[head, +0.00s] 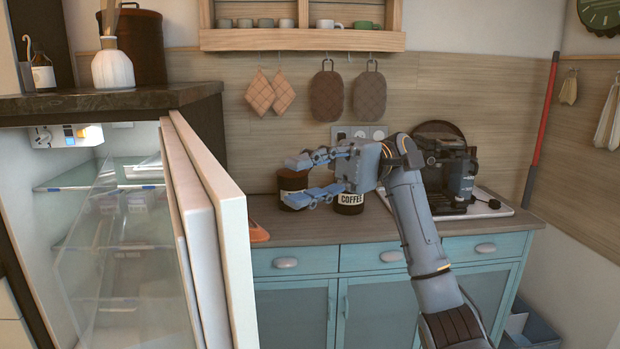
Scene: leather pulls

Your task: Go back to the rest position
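My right gripper (300,178) is raised in front of the counter, its two fingers spread apart and pointing left. Nothing shows between the fingertips except a dark jar behind them. My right arm comes up from the bottom right. My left gripper is not in the head view. The fridge door (213,230) stands open to the left of my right gripper, with a visible gap between them.
The open fridge (115,190) has glass shelves. A coffee jar (350,203) and a dark jar (292,182) stand on the wooden counter (330,226). A coffee machine (450,175) is at the right. Blue cabinets (290,300) are below. Mitts (327,95) hang on the wall.

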